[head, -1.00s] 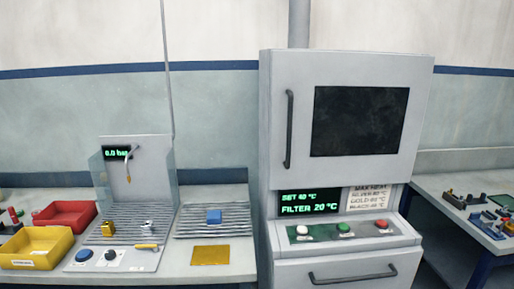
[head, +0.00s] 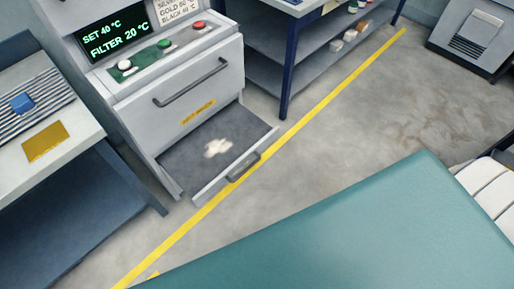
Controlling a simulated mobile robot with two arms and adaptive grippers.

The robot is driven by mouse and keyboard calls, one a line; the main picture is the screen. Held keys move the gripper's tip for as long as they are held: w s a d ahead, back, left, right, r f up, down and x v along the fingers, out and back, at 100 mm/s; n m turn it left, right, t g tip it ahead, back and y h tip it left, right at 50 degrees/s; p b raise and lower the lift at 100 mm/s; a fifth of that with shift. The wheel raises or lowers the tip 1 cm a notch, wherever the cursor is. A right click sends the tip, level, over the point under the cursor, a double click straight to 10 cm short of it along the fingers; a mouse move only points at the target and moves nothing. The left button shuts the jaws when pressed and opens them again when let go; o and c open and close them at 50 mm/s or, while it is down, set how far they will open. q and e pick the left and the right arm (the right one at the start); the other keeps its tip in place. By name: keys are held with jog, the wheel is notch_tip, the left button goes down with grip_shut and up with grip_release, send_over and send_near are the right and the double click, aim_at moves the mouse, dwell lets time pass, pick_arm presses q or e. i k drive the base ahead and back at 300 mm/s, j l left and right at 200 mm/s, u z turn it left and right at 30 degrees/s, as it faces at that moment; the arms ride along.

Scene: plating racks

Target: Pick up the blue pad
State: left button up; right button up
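The blue pad (head: 22,102) is a small blue block near the left edge of the head view. It lies on a grey ribbed rack (head: 42,112) on the left bench. Neither of my grippers shows in the head view, so I cannot see their state or where they are relative to the pad.
A yellow plate (head: 46,141) lies on the bench in front of the rack. The oven cabinet (head: 130,85) stands beside the bench, with a low drawer (head: 236,172) pulled out. A blue-legged table (head: 287,85) stands behind. Floor with a yellow line (head: 330,92) is open.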

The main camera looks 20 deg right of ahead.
aim_at(22, 104)
jog(key=z, duration=0.45)
jog(key=u, duration=1.3)
